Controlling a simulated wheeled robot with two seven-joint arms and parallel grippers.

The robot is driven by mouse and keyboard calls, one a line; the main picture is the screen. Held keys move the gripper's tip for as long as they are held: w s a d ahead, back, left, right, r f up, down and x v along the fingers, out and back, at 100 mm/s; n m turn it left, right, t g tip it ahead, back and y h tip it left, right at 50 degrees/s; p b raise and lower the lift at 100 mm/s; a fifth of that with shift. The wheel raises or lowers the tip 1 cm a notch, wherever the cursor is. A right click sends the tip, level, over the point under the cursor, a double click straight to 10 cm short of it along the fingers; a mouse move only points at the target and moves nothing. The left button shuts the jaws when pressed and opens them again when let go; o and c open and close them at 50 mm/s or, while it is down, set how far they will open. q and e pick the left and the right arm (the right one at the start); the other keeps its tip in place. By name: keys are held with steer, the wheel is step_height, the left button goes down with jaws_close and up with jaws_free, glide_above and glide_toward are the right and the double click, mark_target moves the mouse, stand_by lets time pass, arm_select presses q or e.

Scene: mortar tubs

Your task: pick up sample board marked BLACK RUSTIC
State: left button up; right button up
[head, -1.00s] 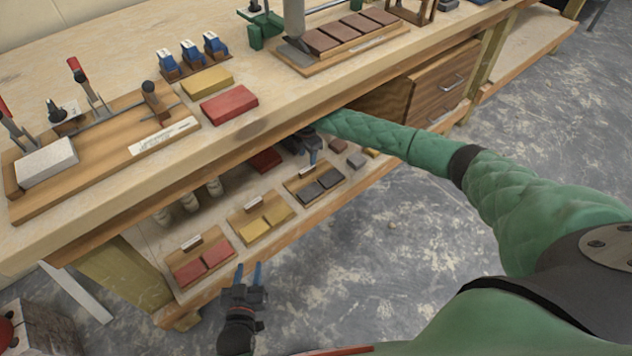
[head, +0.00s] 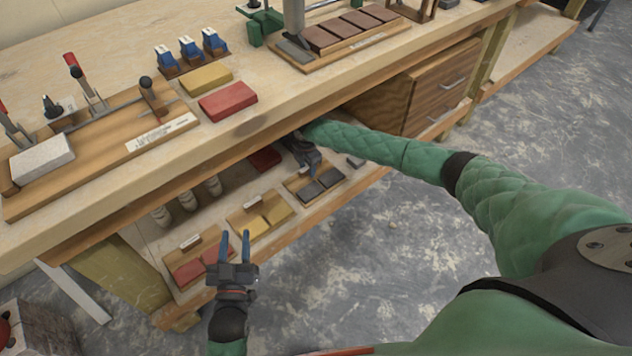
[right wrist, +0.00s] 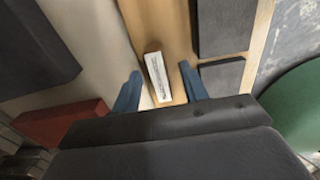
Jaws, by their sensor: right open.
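The sample board with two dark tiles (head: 298,196) lies on the lower shelf under the bench, right of the yellow and red boards. In the right wrist view, its wooden base (right wrist: 160,25), dark tiles (right wrist: 224,27) and white label (right wrist: 158,77) show; the lettering is too small to read. My right gripper (head: 314,172) is open above this board and hides part of it. In the wrist view its blue fingers (right wrist: 162,90) stand apart on either side of the label, with no visible grip. My left gripper (head: 235,238) is open and empty, in front of the red-tiled board.
The yellow-tiled board (head: 262,219) and red-tiled board (head: 186,270) lie on the same shelf. A loose red brick (head: 264,159) and several pale bottles (head: 188,200) are behind them. The bench top edge (head: 215,155) overhangs the shelf. The floor in front is clear.

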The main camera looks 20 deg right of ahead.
jaws_close()
steer(key=shift+r, duration=0.15)
stand_by(0.4)
